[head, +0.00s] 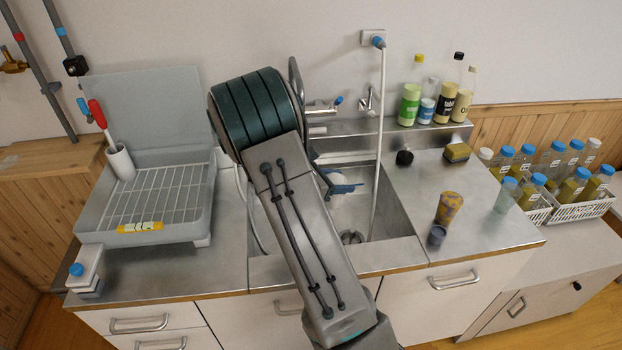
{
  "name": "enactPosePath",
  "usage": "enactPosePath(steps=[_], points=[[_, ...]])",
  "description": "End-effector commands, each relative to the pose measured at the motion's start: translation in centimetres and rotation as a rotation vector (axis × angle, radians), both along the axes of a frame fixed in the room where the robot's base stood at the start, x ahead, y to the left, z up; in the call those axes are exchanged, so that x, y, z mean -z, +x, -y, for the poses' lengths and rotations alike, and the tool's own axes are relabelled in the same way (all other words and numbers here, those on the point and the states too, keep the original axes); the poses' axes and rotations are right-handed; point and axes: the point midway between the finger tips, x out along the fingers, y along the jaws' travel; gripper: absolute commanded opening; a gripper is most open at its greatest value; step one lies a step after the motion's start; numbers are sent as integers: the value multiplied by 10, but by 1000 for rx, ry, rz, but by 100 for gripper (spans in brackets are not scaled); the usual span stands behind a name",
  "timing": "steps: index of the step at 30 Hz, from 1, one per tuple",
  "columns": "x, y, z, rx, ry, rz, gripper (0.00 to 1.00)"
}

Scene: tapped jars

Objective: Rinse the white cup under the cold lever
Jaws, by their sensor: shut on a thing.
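My arm (303,235) crosses the middle of the head view and covers the left part of the sink. A dark piece, probably part of my gripper (325,183), shows past the arm's right edge over the sink; the fingertips cannot be made out. A small blue and white thing (345,188) shows beside it in the sink area; I cannot tell whether it is held. I cannot make out the white cup for certain. The cold lever, with a blue end (338,100), is on the wall tap (321,106) behind the sink, partly behind my arm.
A grey drying rack (145,236) stands left, with a red-handled brush (98,115). A white hose (381,120) hangs into the sink (400,230). Bottles (410,100) line the back ledge. A sponge (457,152) and a mottled jar (449,208) stand right. Baskets (583,208) of jars stand far right.

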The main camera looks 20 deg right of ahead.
Motion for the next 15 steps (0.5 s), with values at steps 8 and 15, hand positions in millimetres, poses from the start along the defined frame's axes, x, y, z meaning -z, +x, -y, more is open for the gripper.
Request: enactPosePath(steps=[8, 15], points=[[-20, -22, 5, 2, 0, 1, 30], [-34, -39, 8, 0, 0, 1, 30]])
